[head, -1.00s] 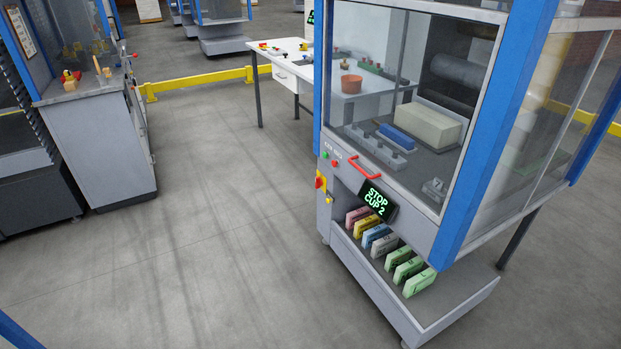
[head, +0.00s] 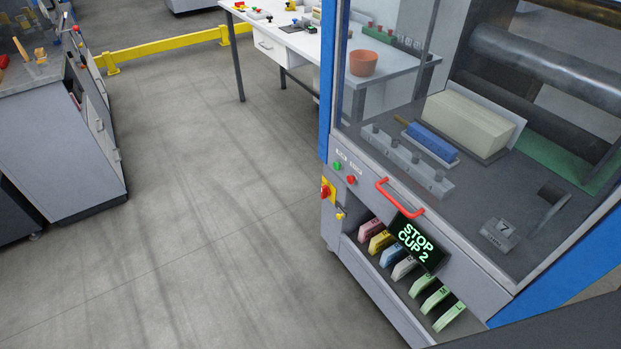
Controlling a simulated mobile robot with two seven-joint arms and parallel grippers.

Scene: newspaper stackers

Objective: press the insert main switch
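The machine (head: 345,215) with blue posts and a clear front window stands at the right. On its left edge is a red rotary switch on a yellow plate (head: 326,191), which looks like a main switch. A small yellow part (head: 340,214) sits just below it. On the front panel above are a green button (head: 337,166) and a red button (head: 351,180); the lettering over them is too small to read. Neither of my grippers is in view.
A display (head: 417,242) reads "STOP CUP 2" beneath a red handle (head: 398,198). Coloured blocks (head: 382,241) stand on the low shelf. A grey cabinet (head: 60,150) stands left, a white table (head: 290,42) and yellow rail (head: 165,46) behind. The floor (head: 190,220) between is clear.

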